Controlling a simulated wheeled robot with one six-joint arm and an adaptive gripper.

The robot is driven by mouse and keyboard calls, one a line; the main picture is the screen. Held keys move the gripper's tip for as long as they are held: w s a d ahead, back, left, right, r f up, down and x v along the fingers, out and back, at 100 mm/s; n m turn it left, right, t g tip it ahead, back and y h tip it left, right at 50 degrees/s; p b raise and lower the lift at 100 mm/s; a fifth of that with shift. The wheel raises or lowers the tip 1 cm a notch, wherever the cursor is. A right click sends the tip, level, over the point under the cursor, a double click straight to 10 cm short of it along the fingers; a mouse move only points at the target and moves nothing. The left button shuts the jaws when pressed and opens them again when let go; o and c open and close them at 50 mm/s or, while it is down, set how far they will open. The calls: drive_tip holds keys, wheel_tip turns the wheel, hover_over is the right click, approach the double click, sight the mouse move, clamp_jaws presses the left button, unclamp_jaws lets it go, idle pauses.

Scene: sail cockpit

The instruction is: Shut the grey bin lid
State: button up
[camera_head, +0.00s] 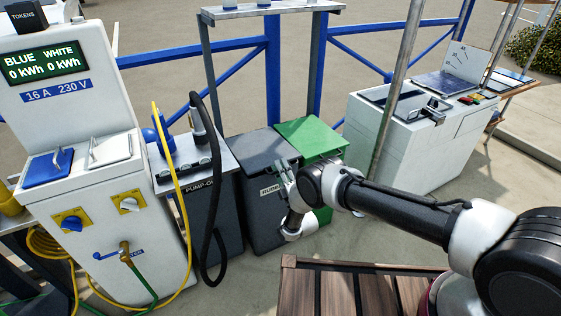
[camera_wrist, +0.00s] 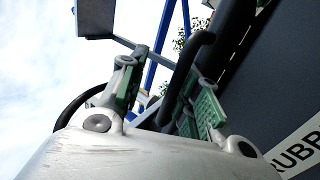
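The grey bin (camera_head: 262,215) stands in the middle of the head view, with its dark grey lid (camera_head: 255,148) on top. The lid looks close to level there; I cannot tell whether it is fully shut. My gripper (camera_head: 284,172) is at the bin's front upper edge, beside its label, and partly hides it. In the wrist view my gripper (camera_wrist: 170,92) has its two green-padded fingers apart. A dark bar-shaped handle (camera_wrist: 190,68) shows between them; I cannot tell whether they touch it. The bin's dark face with a white label (camera_wrist: 300,148) lies at the right.
A green-lidded bin (camera_head: 313,137) stands right beside the grey bin. A pump-out unit (camera_head: 207,185) with a black hose and a white power pedestal (camera_head: 95,180) are at left. A white cabinet (camera_head: 400,135) is at right. A wooden slatted top (camera_head: 345,290) is in front.

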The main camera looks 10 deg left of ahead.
drive_tip(key=shift+r, duration=2.4)
drive_tip(key=s+d+f, duration=0.2)
drive_tip(key=s+f, duration=0.1)
drive_tip(key=f, duration=0.5)
drive_tip(key=shift+s+d, duration=0.15)
drive_tip(key=shift+c, duration=0.5)
